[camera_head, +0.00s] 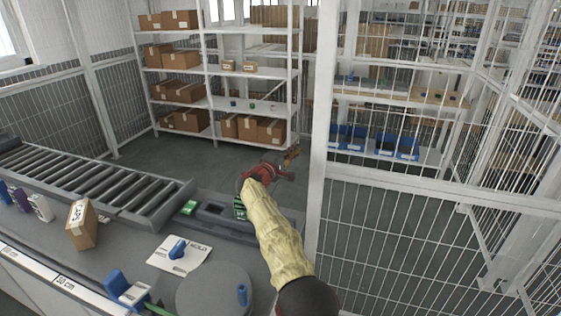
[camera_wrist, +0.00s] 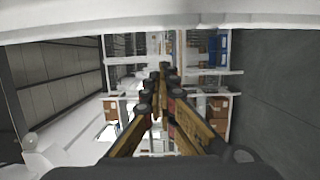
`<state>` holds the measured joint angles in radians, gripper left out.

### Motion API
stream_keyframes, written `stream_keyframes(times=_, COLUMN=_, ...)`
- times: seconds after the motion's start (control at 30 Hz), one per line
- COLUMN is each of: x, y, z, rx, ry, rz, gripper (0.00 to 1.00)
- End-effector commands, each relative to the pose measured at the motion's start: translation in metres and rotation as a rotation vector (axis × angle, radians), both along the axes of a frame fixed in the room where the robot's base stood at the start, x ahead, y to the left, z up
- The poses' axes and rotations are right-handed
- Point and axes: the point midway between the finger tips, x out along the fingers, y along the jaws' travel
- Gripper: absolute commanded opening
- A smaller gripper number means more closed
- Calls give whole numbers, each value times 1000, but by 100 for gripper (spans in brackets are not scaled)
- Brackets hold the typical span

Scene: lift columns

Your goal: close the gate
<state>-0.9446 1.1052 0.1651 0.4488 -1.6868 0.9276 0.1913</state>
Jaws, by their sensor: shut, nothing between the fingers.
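A white-framed wire mesh panel (camera_head: 400,235), which looks like the gate, fills the right of the head view. It has a thick upright (camera_head: 322,130) on its left side and a level crossbar. Whether it is hinged or latched I cannot tell. My gripper (camera_head: 292,158) is left of the upright, beyond the bench, and looks apart from it. Its fingers also show in the wrist view (camera_wrist: 163,70), shut with nothing between them. A pale bar crosses the top of the wrist view; I cannot tell which part it is.
A grey bench (camera_head: 215,265) with a roller conveyor (camera_head: 95,180) lies at left, holding a small carton (camera_head: 82,224) and blue parts. White shelves (camera_head: 215,100) with brown boxes stand behind. Grey floor (camera_head: 225,165) is clear between bench and shelves.

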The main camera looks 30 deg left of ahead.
Motion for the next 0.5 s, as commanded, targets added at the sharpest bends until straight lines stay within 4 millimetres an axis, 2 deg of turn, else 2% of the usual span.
stream_keyframes(times=0.03, x=-5, y=2, z=-4, rx=-6, ry=4, rz=3, gripper=0)
stream_keyframes(times=0.5, x=-61, y=0, z=-3, rx=-5, ry=3, rz=4, gripper=0)
